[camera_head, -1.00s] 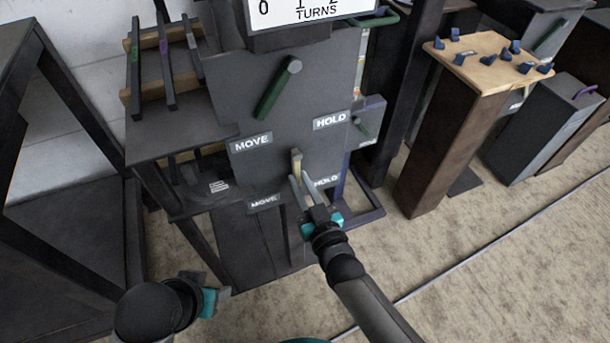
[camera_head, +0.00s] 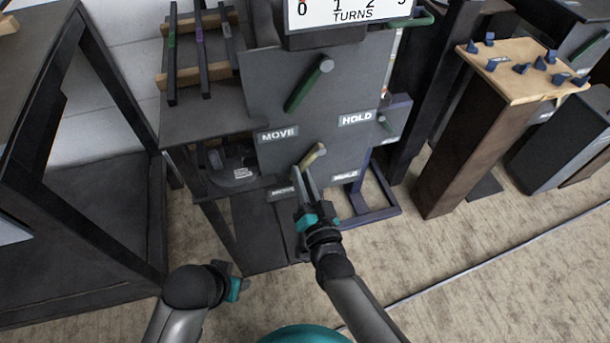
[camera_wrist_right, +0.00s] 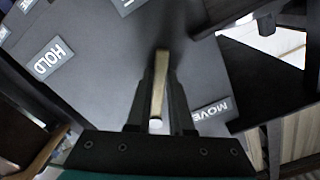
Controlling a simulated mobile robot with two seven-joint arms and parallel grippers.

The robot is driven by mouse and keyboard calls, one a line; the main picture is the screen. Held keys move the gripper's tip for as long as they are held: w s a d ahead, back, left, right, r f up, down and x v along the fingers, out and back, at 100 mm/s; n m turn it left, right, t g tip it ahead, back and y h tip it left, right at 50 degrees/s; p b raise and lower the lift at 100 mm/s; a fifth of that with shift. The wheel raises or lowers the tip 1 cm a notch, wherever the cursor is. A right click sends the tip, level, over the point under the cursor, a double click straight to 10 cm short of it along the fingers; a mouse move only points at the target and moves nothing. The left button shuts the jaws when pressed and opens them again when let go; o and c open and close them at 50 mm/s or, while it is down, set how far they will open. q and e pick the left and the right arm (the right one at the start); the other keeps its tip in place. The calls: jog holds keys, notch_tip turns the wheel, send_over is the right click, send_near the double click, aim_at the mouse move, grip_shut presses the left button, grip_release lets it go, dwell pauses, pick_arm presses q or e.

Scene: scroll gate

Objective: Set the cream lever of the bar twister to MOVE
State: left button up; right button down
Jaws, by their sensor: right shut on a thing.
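The cream lever (camera_head: 314,155) sits low on the grey front panel of the bar twister (camera_head: 335,95). It slants down and left from its upper end, towards the lower MOVE label (camera_head: 284,190) and away from the lower HOLD label (camera_head: 345,176). My right gripper (camera_head: 301,176) is shut on the lever. In the right wrist view the lever (camera_wrist_right: 159,85) stands between its two dark fingers, with the MOVE label (camera_wrist_right: 212,110) to the right. My left gripper (camera_head: 238,284) is low and left, away from the panel; its finger opening is unclear.
A green lever (camera_head: 308,84) above slants down-left towards the upper MOVE label (camera_head: 277,135). A turns dial (camera_head: 350,12) is on top. A rack with dark bars (camera_head: 203,55) stands left. A wooden-topped stand (camera_head: 515,85) with blue pieces is right. Carpet in front is clear.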

pick_arm(q)
jog(key=shift+f, duration=0.1)
dwell(0.3)
pick_arm(e)
jog(key=c, duration=0.8)
grip_release()
pick_arm(q)
jog(key=s+a+f+g+p, duration=0.1)
jog(key=s+f+p, duration=0.3)
jog(key=f, duration=0.4)
jog(key=shift+a+f, duration=0.15)
pick_arm(e)
jog(key=v, duration=1.5)
jog(key=shift+s, duration=0.15)
jog(key=shift+r, duration=0.1)
